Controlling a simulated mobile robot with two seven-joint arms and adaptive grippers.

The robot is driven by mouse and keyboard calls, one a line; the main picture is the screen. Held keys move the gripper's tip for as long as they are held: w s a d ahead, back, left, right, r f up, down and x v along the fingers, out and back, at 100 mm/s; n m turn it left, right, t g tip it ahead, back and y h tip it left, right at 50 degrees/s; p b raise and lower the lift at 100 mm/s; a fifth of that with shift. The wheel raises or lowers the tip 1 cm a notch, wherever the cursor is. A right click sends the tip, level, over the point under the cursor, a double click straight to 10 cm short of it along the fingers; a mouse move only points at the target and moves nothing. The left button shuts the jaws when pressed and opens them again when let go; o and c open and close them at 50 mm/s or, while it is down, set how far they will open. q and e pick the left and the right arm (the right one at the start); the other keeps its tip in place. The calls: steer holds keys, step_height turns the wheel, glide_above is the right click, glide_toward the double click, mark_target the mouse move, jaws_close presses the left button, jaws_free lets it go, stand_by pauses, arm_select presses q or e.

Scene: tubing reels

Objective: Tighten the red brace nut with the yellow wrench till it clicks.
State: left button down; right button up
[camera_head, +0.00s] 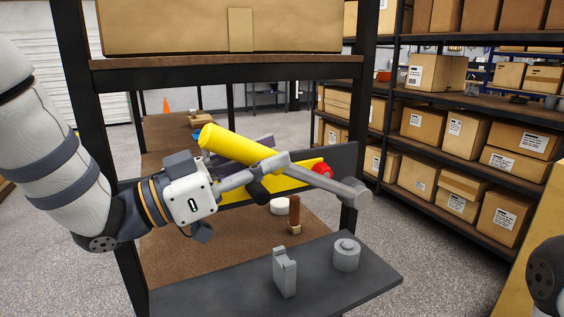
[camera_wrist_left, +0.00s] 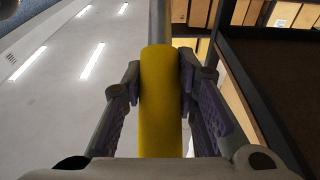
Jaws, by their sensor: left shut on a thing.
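My left gripper (camera_head: 252,168) is shut on the yellow handle of the wrench (camera_head: 225,143). The handle also fills the middle of the left wrist view (camera_wrist_left: 160,105), between the two purple-padded fingers. The wrench's grey shaft slants down to the right and ends in a round grey head (camera_head: 355,193). The red brace nut (camera_head: 321,170) shows just behind the shaft, at the right end of a yellow brace (camera_head: 290,183). The head appears right of and below the nut; I cannot tell their distance in depth. My right gripper is not in view.
A dark shelf (camera_head: 325,290) in front bears a grey block (camera_head: 285,272) and a grey round part (camera_head: 346,255). A brown-handled tool (camera_head: 294,215) and a white round piece (camera_head: 279,206) are behind it. Rack posts stand on both sides; a large carton (camera_head: 170,28) is above.

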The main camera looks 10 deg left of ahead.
arm_select(q)
steer(key=w+a, duration=0.1)
steer(key=w, duration=0.1)
steer(key=w+a, duration=0.2)
steer(key=shift+w+a+r+b, duration=0.1)
steer(key=shift+w+a+b, duration=0.1)
steer(key=shift+w+b, duration=0.15)
stand_by(0.3)
steer(key=shift+s+r, duration=0.1)
steer(key=shift+s, duration=0.05)
steer(key=shift+d+r, duration=0.1)
stand_by(0.7)
steer(key=shift+p, duration=0.35)
